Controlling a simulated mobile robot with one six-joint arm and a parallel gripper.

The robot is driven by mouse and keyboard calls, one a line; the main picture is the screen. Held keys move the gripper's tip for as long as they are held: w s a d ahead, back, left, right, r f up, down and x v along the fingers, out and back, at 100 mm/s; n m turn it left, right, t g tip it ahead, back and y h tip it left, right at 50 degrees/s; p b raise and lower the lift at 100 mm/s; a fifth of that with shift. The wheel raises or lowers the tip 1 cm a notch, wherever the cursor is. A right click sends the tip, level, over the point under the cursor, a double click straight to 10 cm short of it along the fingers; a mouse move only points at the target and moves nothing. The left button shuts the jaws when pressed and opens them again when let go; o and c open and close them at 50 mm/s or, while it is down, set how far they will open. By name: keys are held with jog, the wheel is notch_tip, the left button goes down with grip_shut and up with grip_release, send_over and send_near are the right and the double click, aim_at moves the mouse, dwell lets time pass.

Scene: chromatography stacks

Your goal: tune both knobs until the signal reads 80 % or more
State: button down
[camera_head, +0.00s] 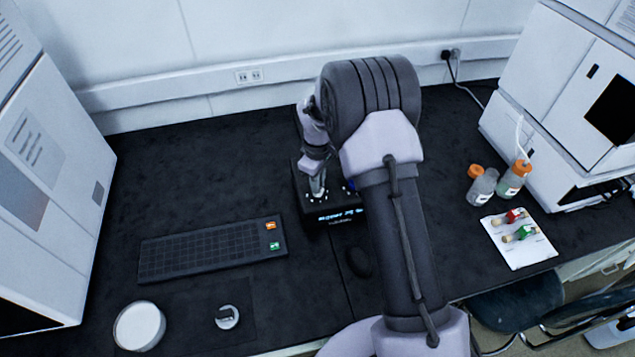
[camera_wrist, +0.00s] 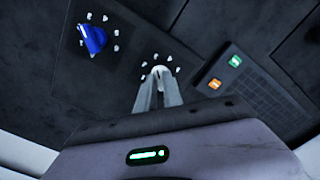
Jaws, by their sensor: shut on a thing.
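A black tuning box (camera_head: 312,212) stands on the dark bench, largely hidden behind my arm in the head view. Its lit display (camera_head: 340,215) shows small blue-white text, too small to read. In the wrist view, a blue knob (camera_wrist: 93,39) with white marks around it sits at the upper left of the panel (camera_wrist: 125,62). A pale knob (camera_wrist: 160,70), also ringed by white marks, sits to its right. My gripper (camera_wrist: 159,82) is shut on the pale knob, its fingers hiding part of it. In the head view my gripper (camera_head: 318,188) points down at the box's left side.
A black keyboard (camera_head: 200,250) with an orange and a green key lies left of the box, and a dark mouse (camera_head: 357,262) in front. A white round dish (camera_head: 139,326) is at front left. Bottles (camera_head: 482,186) and a white card (camera_head: 518,250) with vials are at right.

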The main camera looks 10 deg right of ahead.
jog(key=c, duration=1.5)
grip_release()
notch_tip(320, 180, up, 17)
jog(key=p, duration=0.4)
jog(key=shift+r+p, duration=0.2)
jog(key=shift+p, duration=0.2)
jog(key=shift+r, duration=0.1)
jog(key=s+a+r+m+t+y+b, duration=0.1)
jog(key=s+a+r+m+t+b, duration=0.15)
jog(key=s+r+m+b, duration=0.65)
jog(key=s+m+t, duration=0.1)
jog(key=s, duration=0.6)
jog(key=s+a+f+m+t, duration=0.1)
jog(key=s+m, duration=0.1)
jog(key=s, duration=0.5)
jog(key=s+f+m+t+y, duration=0.1)
jog(key=s, duration=0.6)
jog(key=shift+s+a+f+b, duration=0.2)
jog(key=shift+s+a+b, duration=0.15)
